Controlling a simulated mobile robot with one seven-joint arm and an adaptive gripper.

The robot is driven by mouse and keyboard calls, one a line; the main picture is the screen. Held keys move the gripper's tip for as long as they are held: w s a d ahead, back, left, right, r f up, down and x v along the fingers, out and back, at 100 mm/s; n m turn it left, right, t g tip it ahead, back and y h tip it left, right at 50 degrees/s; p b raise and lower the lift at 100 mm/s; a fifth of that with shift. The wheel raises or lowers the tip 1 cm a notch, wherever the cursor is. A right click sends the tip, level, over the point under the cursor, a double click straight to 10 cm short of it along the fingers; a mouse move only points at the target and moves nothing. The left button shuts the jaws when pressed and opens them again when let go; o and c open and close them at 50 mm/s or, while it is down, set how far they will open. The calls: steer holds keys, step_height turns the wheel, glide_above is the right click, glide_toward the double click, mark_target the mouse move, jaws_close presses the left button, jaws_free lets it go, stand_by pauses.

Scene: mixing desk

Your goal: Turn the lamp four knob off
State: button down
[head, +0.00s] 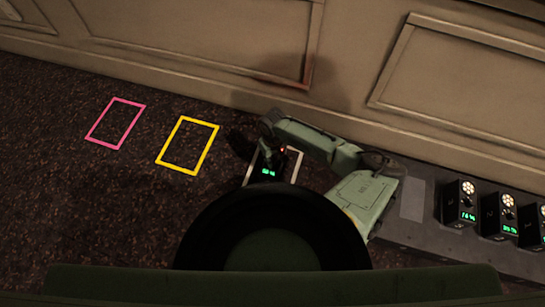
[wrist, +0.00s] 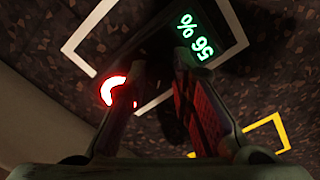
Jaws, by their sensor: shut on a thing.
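A black lamp box (head: 268,173) stands in a white outline on the dark floor in the head view, partly hidden by my arm. Its green display (wrist: 198,36) reads 56 % in the wrist view. A curved light (wrist: 116,91) glows red-white beside my left finger. My gripper (wrist: 163,60) is over the box, its fingers on either side of a dark part that I take for the knob, between light and display. The knob is hard to make out in the dark. In the head view my gripper (head: 267,153) reaches down onto the box.
A white outline (wrist: 75,42) surrounds the box. Empty yellow (head: 161,160) and pink (head: 92,135) outlines lie to the left on open floor. More lamp boxes (head: 459,204) with lit lamps and green displays stand on a grey strip at right. A panelled wall (head: 200,50) closes the back.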

mark_target(272, 159)
steer(key=shift+r+n+p, duration=0.1)
steer(key=shift+n+p, duration=0.2)
steer(key=shift+p, duration=0.05)
steer(key=n+p, duration=0.2)
steer(key=shift+s+a+n, duration=0.1)
steer(key=shift+n, duration=0.3)
steer(key=shift+n+p, duration=1.25)
steer(key=shift+n, duration=0.95)
steer(key=c, duration=1.4)
jaws_free()
step_height(272, 159, up, 12)
